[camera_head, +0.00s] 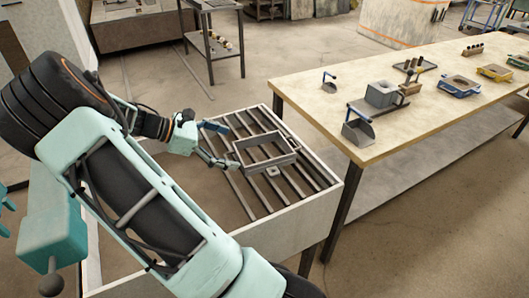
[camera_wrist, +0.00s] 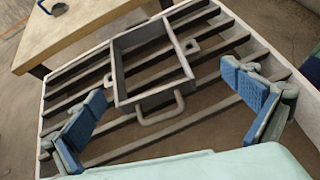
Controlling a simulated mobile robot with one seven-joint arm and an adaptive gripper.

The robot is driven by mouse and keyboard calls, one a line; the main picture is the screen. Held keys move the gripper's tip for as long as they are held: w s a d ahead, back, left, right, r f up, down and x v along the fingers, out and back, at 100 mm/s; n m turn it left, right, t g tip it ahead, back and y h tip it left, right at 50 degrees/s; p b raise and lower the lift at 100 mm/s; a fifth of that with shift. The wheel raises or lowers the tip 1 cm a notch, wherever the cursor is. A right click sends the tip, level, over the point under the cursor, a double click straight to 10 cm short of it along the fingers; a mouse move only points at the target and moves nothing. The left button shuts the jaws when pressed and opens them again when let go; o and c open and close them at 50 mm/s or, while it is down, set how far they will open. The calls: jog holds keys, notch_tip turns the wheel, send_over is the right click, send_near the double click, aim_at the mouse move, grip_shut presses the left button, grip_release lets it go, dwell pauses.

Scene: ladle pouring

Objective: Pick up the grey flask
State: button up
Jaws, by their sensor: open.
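The grey flask is an open rectangular metal frame (camera_head: 279,160) lying on the slatted grate of a low bench. In the wrist view the flask (camera_wrist: 157,99) is ahead of my gripper, with a looped handle (camera_wrist: 181,104) on its near wall and small lugs at its sides. My gripper (camera_head: 219,146) is open just left of the flask in the head view. In the wrist view its blue-padded fingers (camera_wrist: 168,102) are spread wide, one on each side of the near handle.
The grate (camera_head: 240,193) has gaps between its bars and a raised pale rim (camera_head: 310,205). A worktable (camera_head: 440,110) at the right bears a scoop (camera_head: 358,128), a grey box (camera_head: 382,94) and several coloured moulds. A dark metal stand (camera_head: 212,45) is behind.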

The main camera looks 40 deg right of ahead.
jog(key=d+f, duration=0.1)
jog(key=d, duration=0.2)
jog(key=s+d+f+n+h+b, duration=0.1)
jog(key=d+f, duration=0.1)
jog(key=d, duration=0.2)
jog(key=s+d+f+h, duration=0.1)
jog(key=d+f, duration=0.1)
jog(key=d, duration=0.2)
jog(key=shift+s+f+n, duration=0.15)
jog(key=shift+s+n, duration=0.1)
jog(key=shift+n, duration=0.05)
jog(key=shift+c, duration=0.4)
jog(key=c, duration=1.1)
notch_tip(320, 180, up, 10)
jog(key=p, duration=0.1)
